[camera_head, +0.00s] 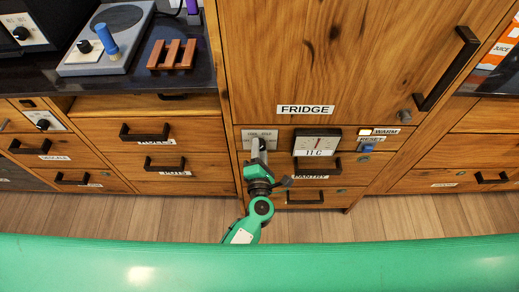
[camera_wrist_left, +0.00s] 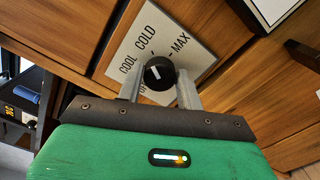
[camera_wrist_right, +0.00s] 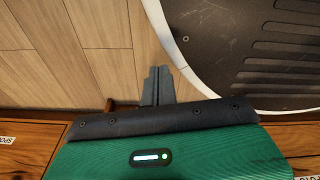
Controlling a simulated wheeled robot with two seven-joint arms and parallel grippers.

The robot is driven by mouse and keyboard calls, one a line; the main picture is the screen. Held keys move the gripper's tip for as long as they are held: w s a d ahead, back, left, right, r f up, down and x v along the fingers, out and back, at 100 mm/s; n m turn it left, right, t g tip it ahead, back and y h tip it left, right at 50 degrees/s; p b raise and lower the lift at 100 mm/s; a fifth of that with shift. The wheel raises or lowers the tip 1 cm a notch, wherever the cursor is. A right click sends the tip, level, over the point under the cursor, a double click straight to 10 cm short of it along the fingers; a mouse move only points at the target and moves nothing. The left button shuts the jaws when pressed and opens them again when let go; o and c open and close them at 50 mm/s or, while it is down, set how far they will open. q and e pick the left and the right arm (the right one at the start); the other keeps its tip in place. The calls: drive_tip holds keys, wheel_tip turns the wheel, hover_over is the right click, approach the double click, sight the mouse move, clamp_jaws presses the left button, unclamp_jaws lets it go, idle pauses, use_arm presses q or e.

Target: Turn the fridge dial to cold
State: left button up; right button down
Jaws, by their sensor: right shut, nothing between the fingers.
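The fridge dial is a black round knob (camera_wrist_left: 158,73) with a white pointer mark, on a pale plate (camera_wrist_left: 203,59) lettered COOL, COLD and MAX in the left wrist view. Which word the mark points to is unclear. My left gripper (camera_wrist_left: 160,88) has one finger on each side of the knob; whether they press on it I cannot tell. In the head view my left gripper (camera_head: 259,150) covers the knob, below the FRIDGE label (camera_head: 305,109) on the wooden door. The display (camera_head: 317,142) reads about 11 C. My right gripper (camera_wrist_right: 158,72) is shut and empty above the floor.
Right of the display are a lit WARM lamp (camera_head: 365,132) and a blue RESET button (camera_head: 367,149). The PANTRY drawer handle (camera_head: 318,167) is just below. The black fridge handle (camera_head: 447,68) is up right. A dark counter (camera_head: 200,83) holds a hotplate (camera_head: 110,62) and a wooden rack (camera_head: 172,56).

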use_arm(q)
drive_tip(key=o, duration=0.3)
drive_tip(key=shift+s, duration=0.1)
drive_tip(key=shift+s+b, duration=1)
drive_tip(key=shift+s, duration=5.85)
use_arm(e)
drive_tip(key=shift+w+a+r, duration=0.25)
drive_tip(key=shift+w+r, duration=0.15)
drive_tip(key=shift+w, duration=0.3)
drive_tip(key=shift+w+a+r, duration=0.2)
drive_tip(key=shift+w+r, duration=0.15)
drive_tip(key=shift+w, duration=0.3)
drive_tip(key=shift+w+a+r, duration=0.25)
drive_tip(key=shift+w+r, duration=0.15)
drive_tip(key=shift+w, duration=0.3)
